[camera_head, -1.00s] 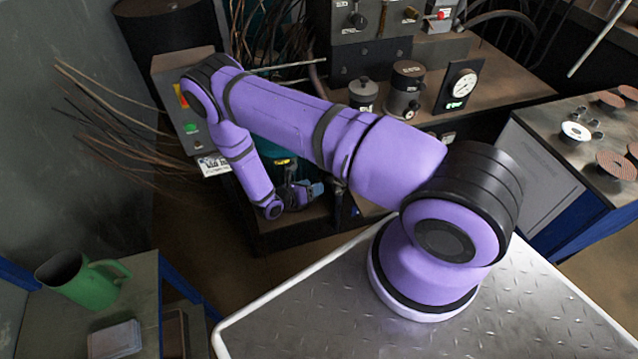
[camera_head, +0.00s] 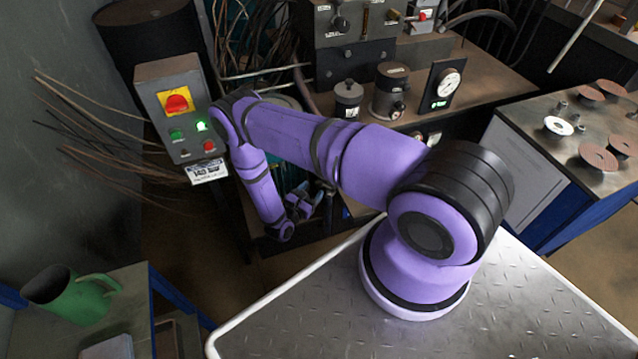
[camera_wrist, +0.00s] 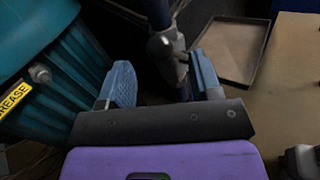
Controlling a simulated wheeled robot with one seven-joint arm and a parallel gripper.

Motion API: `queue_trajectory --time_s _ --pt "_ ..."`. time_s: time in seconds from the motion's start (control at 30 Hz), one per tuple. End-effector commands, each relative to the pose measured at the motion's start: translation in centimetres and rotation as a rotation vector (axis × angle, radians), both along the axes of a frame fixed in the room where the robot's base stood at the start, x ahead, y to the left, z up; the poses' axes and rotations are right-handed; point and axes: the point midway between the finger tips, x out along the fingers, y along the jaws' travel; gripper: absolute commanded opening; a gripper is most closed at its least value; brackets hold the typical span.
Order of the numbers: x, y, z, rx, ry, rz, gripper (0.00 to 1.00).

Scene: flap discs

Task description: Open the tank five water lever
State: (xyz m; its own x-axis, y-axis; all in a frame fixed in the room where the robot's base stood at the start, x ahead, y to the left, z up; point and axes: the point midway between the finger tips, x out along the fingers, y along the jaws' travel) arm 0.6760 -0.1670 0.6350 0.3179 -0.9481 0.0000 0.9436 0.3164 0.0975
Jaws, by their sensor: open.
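My gripper (camera_wrist: 158,85) is open, with its two blue fingers apart; it also shows in the head view (camera_head: 308,205), low beside the dark machine. In the wrist view, a grey rounded knob or lever end (camera_wrist: 160,47) on a dark upright fitting (camera_wrist: 178,70) stands between and just beyond the fingers. I cannot tell whether it touches them. It may be the tank five water lever, but no tank number is readable. In the head view my arm hides most of that area.
A teal ribbed motor (camera_wrist: 50,65) with a yellow GREASE label is close left of the fingers. A shallow tray (camera_wrist: 230,48) lies to the right. A control box (camera_head: 176,108) with a red knob stands near my elbow. A green jug (camera_head: 75,295) is at lower left.

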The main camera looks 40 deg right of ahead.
Motion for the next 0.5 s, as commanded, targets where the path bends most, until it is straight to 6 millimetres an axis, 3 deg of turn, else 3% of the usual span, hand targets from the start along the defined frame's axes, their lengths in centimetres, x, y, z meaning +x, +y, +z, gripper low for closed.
queue_trajectory --time_s 0.2,0.5 --pt "1.1 -3.1 0.0 0.001 -0.001 -0.002 0.58" --pt "1.6 -4.6 0.0 0.001 0.000 0.000 0.58"
